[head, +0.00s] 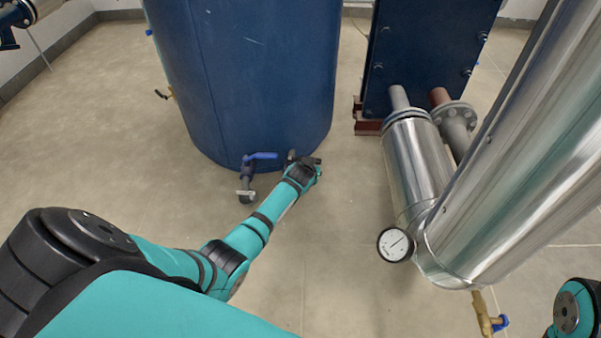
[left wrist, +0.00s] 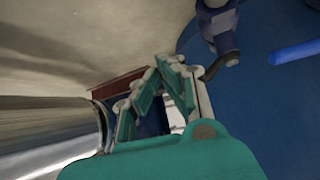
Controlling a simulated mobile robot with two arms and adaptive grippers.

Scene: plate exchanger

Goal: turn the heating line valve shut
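A valve with a blue lever handle (head: 262,156) sits low on the front of the big blue tank, above a short pipe end (head: 246,195). The lever lies sideways in the picture. In the left wrist view the blue lever (left wrist: 294,52) is at the upper right, beside the valve body (left wrist: 220,28). My left gripper (head: 304,160) is just right of the lever, apart from it. In the wrist view its fingertips (left wrist: 160,66) come together with nothing seen between them. My right gripper is out of view. No label shows which valve is the heating line's.
The blue tank (head: 245,80) stands close behind my left gripper. Right are a dark blue plate exchanger (head: 425,50), shiny clad pipes (head: 420,165) and a dial gauge (head: 396,245). A brass valve (head: 484,315) is at lower right. The floor (head: 335,235) between is clear.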

